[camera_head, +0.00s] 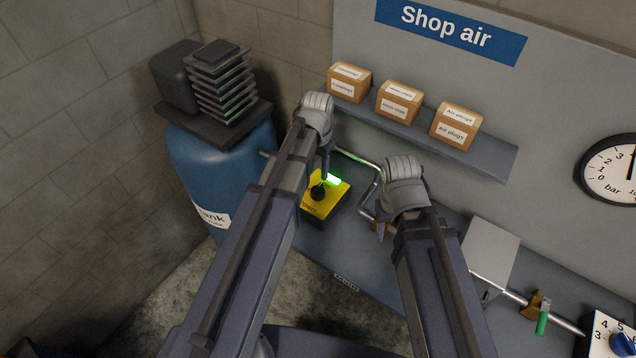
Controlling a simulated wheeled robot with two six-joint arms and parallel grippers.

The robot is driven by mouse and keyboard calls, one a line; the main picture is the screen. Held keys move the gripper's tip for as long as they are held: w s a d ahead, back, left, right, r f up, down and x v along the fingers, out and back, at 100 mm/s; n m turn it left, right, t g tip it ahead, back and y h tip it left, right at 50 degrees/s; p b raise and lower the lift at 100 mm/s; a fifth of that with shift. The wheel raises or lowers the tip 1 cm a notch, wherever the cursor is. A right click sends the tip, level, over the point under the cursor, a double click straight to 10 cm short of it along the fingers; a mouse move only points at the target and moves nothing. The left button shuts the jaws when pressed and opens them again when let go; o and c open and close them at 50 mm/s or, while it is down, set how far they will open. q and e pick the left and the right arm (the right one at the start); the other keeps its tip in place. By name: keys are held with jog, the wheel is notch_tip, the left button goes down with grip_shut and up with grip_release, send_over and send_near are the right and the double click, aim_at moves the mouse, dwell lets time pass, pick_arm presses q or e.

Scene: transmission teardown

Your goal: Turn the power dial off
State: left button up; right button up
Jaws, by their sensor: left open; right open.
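The power dial (318,193) is a black knob on a yellow box (334,201) on the bench. A green light (333,179) glows beside the knob. My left gripper (325,174) points down at the knob from just above it; its fingers partly overlap the box in the picture, and I cannot tell whether they touch the knob. It is open. My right gripper (381,230) is open and empty, to the right of the yellow box, over the bench near the bent pipe.
A blue tank (205,168) with a black compressor (205,85) stands at the left. A bent metal pipe (366,198) runs behind my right gripper. Small boxes (399,102) sit on a shelf. A grey box (489,256), a green-handled valve (542,318) and a blue knob (624,344) are at the right.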

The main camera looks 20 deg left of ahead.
aim_at(318, 188)
pick_arm(q)
notch_tip(318, 188, down, 7)
jog(key=b, duration=0.6)
jog(key=shift+b, duration=0.3)
grip_shut()
